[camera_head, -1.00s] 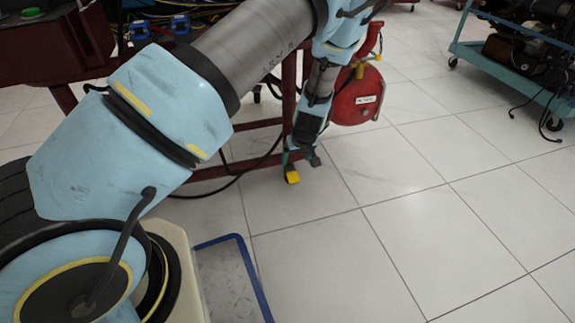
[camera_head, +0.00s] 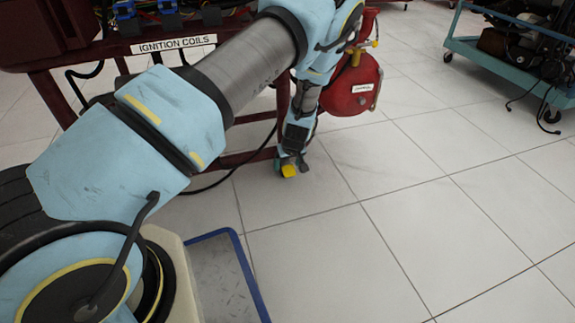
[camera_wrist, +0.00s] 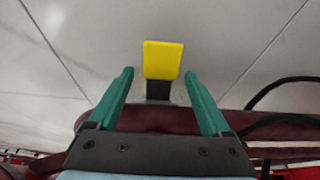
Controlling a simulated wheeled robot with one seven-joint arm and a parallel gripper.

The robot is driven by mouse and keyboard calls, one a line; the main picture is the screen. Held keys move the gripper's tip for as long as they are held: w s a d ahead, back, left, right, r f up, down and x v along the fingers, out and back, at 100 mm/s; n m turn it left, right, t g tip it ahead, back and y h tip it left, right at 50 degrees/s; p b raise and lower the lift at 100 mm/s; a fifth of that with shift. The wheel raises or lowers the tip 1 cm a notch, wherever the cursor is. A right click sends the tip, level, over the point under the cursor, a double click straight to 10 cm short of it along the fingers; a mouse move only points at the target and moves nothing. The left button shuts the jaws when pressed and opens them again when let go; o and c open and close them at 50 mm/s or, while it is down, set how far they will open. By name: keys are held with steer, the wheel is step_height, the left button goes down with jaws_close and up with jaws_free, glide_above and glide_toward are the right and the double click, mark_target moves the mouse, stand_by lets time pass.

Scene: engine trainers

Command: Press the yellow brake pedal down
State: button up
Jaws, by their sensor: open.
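The yellow brake pedal (camera_wrist: 163,59) shows in the wrist view as a flat yellow pad on a dark stem, just beyond my fingertips and centred between them. My gripper (camera_wrist: 161,82) is open, with its two green fingers apart and nothing between them but the stem and pedal in line. In the head view the yellow pedal (camera_head: 289,170) is small, low on the dark red frame. My gripper (camera_head: 290,160) is right at it there and partly hides it. I cannot tell whether the fingers touch it.
The dark red trainer frame (camera_head: 228,163) stands behind the pedal, with a red round tank (camera_head: 350,88) to the right. Black cables (camera_wrist: 282,92) hang near the frame. A teal cart (camera_head: 490,53) is at the far right. White tiled floor (camera_head: 370,230) is clear in front.

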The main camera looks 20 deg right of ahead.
jaws_close()
stand_by(0.6)
stand_by(0.3)
